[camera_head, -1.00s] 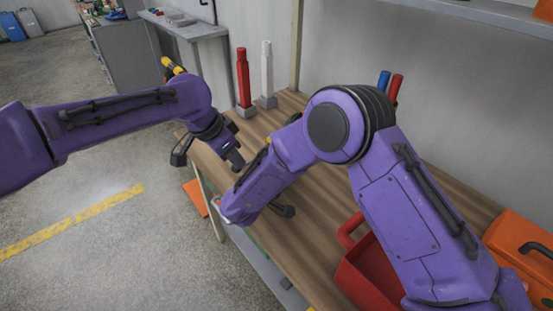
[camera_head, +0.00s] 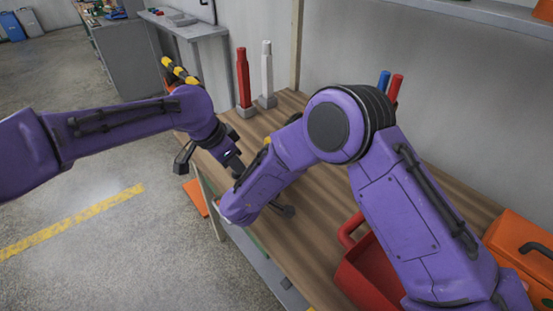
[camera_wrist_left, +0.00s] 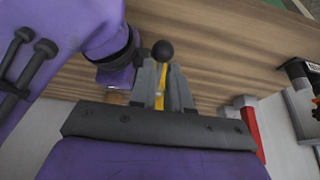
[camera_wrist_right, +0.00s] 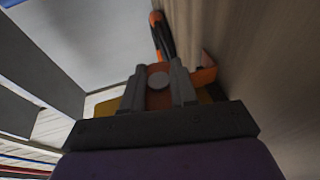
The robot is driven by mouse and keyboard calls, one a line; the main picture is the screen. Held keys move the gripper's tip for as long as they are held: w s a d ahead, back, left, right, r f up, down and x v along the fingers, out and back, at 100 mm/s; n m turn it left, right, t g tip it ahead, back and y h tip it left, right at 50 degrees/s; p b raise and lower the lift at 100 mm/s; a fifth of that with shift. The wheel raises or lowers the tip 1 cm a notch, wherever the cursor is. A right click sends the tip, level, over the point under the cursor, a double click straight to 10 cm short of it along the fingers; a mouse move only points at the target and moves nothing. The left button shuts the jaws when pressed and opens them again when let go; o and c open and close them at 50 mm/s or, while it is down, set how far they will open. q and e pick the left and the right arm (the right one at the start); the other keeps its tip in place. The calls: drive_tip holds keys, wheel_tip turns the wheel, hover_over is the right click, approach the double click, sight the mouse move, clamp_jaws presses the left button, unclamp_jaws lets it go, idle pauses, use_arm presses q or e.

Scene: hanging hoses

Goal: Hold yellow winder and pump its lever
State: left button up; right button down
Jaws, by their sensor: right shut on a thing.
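My left gripper (camera_head: 233,164) hangs by the near table edge, close beside my right wrist. In the left wrist view its fingers (camera_wrist_left: 162,82) stand either side of a yellow lever (camera_wrist_left: 160,88) with a black ball knob (camera_wrist_left: 163,50); whether they touch it is unclear. My right gripper is hidden behind my right forearm in the head view. In the right wrist view its fingers (camera_wrist_right: 158,76) are shut on an orange-red, round-ended part, with yellow showing beside them (camera_wrist_right: 216,92). I take this for the yellow winder, mostly hidden.
A red post (camera_head: 243,78) and a white post (camera_head: 267,72) stand at the back of the wooden table (camera_head: 300,245). A red bin (camera_head: 366,272) and an orange case (camera_head: 522,244) lie to the right. Open floor lies left.

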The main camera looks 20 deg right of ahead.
use_arm(q)
drive_tip(key=shift+r, duration=1.85)
drive_tip(key=r, duration=0.1)
drive_tip(key=d+r, duration=0.1)
drive_tip(key=r, duration=0.1)
drive_tip(key=shift+w+d+r, duration=0.15)
drive_tip(key=shift+w+r, duration=0.1)
drive_tip(key=shift+s+a+f, duration=0.1)
drive_tip(key=shift+a+f, duration=0.15)
drive_tip(key=shift+f, duration=0.7)
drive_tip(key=shift+s+a+f, duration=0.1)
drive_tip(key=shift+a+f, duration=0.15)
drive_tip(key=shift+f, duration=0.85)
drive_tip(key=shift+s+a+f, duration=0.15)
drive_tip(key=shift+f, duration=1.1)
